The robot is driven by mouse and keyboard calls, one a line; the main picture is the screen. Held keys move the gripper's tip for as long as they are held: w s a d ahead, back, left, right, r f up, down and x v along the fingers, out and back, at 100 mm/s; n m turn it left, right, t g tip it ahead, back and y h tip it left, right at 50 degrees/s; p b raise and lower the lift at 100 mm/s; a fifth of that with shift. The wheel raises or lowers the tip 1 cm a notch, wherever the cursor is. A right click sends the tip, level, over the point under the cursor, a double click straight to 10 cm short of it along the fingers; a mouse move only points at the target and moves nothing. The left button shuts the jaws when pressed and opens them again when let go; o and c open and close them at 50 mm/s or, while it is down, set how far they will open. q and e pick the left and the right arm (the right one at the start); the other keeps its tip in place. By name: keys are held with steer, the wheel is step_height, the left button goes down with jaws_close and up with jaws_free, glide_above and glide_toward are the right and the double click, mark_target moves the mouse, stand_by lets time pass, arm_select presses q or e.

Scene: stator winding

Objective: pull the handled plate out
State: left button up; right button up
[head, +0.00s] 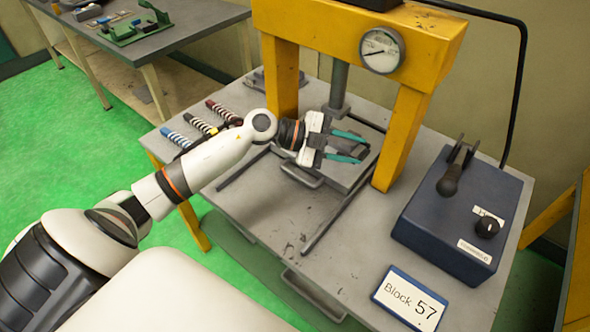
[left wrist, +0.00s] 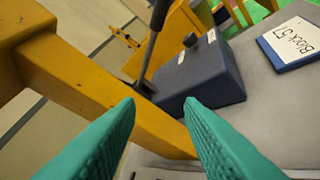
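The handled plate (head: 340,180) is a flat grey plate lying under the press, between its yellow legs. Its handle (head: 303,177) is a bar on the near side, facing me. Part of the plate is hidden by my left gripper. My left gripper (head: 350,147) is above the plate, with its teal fingers pointing right. The fingers stand apart with nothing between them, as the left wrist view (left wrist: 162,120) also shows. I see no contact with the handle. My right gripper is not in view.
The yellow press (head: 410,120) has a gauge (head: 382,50) and a ram over the plate. A blue control box (head: 450,225) with a lever stands right. A "Block 57" sign (head: 410,298) lies in front. Striped tools (head: 180,139) lie left. Two dark rails (head: 325,222) run toward me; the table between them is clear.

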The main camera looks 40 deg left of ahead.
arm_select(q)
steer(key=a+f+g+y, duration=0.4)
steer(key=a+y, duration=0.1)
steer(key=a, duration=0.4)
steer(key=n+g+y, duration=0.2)
steer(key=y, duration=0.2)
glide_toward(298, 176)
steer(key=p+x, duration=0.1)
steer(key=x, duration=0.7)
steer(key=shift+a, duration=0.1)
steer(key=shift+r, duration=0.1)
jaws_close()
